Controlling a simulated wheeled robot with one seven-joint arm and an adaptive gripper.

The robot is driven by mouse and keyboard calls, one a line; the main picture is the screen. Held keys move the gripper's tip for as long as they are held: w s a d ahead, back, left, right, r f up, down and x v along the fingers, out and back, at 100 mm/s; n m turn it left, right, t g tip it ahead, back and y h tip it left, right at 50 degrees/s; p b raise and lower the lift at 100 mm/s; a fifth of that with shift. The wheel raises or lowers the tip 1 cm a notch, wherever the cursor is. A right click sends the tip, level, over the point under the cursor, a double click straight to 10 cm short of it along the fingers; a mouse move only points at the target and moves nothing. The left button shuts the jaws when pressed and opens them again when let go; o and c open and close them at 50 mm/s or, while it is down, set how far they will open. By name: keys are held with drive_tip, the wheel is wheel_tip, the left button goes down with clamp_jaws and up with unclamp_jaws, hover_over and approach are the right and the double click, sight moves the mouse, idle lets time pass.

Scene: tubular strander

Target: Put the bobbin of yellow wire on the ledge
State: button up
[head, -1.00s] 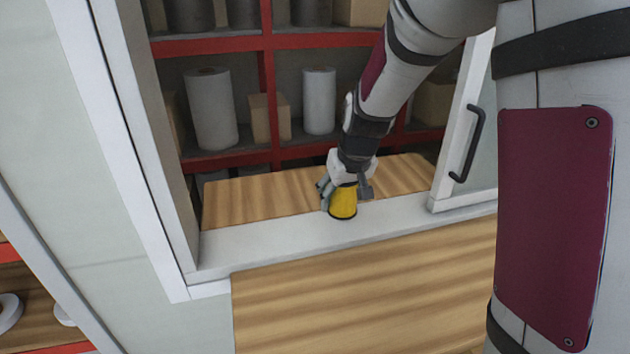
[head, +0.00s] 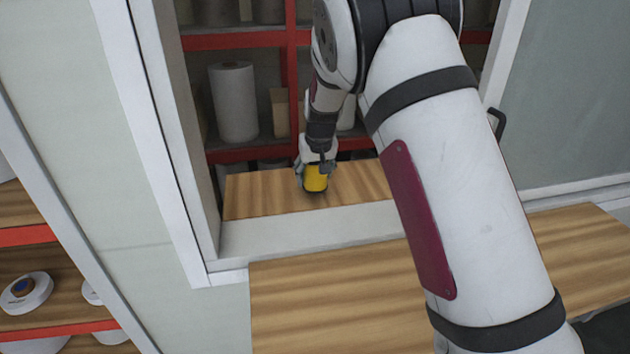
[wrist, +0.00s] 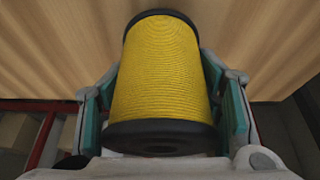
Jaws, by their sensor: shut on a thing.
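The bobbin of yellow wire (head: 316,179) is between the fingers of my gripper (head: 314,172), over the wooden board (head: 258,194) inside the window opening in the head view. In the wrist view the bobbin (wrist: 160,70) has black flanges at both ends, and the teal finger pads of my gripper (wrist: 165,105) press on its two sides. Wood fills the background beyond it. I cannot tell whether the bobbin's bottom touches the wood. Which surface is the ledge is not marked; the wooden board inside and the wooden board in front (head: 340,300) both show.
A white sill (head: 300,232) runs between the two boards. Red shelves (head: 235,155) with grey rolls (head: 234,102) and boxes stand behind the opening. White frame posts (head: 165,130) border it at left, and a shelf with white spools (head: 25,292) is at lower left.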

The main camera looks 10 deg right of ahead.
drive_tip(key=shift+f, duration=1.1)
drive_tip(key=o, duration=1.6)
drive_tip(key=shift+f, duration=0.1)
drive_tip(key=v, duration=1.2)
drive_tip(key=shift+b, duration=0.35)
